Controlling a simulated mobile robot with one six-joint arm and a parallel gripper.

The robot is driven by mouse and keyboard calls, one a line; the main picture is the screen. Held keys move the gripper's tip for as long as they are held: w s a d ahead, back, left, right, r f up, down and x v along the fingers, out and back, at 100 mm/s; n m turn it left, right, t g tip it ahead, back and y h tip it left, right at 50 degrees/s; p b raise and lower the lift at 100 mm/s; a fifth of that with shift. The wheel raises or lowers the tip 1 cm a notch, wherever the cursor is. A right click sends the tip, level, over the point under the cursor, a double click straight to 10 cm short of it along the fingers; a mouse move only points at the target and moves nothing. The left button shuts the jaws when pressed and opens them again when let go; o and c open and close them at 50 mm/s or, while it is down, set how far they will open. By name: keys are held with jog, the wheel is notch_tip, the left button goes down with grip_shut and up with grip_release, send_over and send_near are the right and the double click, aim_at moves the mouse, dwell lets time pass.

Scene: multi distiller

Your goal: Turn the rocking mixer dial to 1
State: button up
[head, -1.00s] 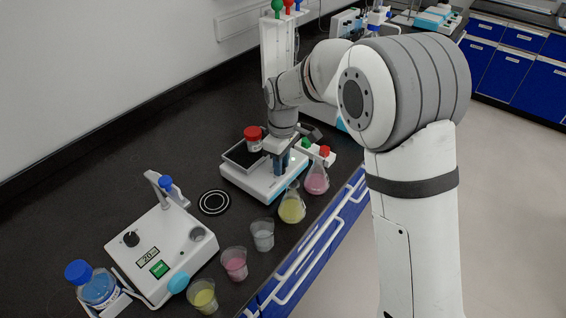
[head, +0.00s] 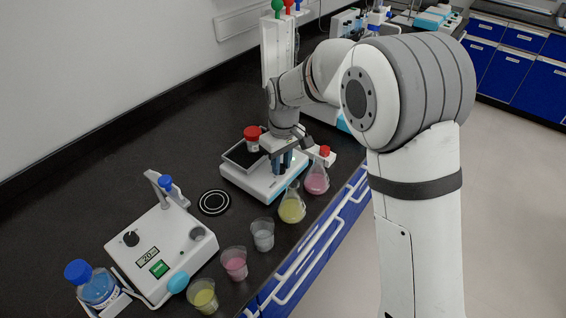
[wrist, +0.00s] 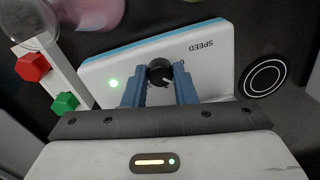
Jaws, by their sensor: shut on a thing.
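The rocking mixer (head: 237,181) is a white box with a light blue lower edge, near the middle of the bench in the head view. In the head view my gripper (head: 286,162) points down over the mixer and hides the dial.
Flasks with pink (head: 317,181) and yellow (head: 292,209) liquid stand close at the right. A hotplate-like device (head: 160,248), several beakers and a blue-capped bottle (head: 97,287) are nearer. Bare bench lies left.

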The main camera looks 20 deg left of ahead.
aim_at(282, 166)
jog(key=shift+a, duration=0.1)
jog(key=o, duration=1)
jog(key=shift+r, duration=0.15)
notch_tip(282, 166, up, 8)
jog(key=shift+w+f, duration=0.1)
jog(key=shift+f, duration=0.15)
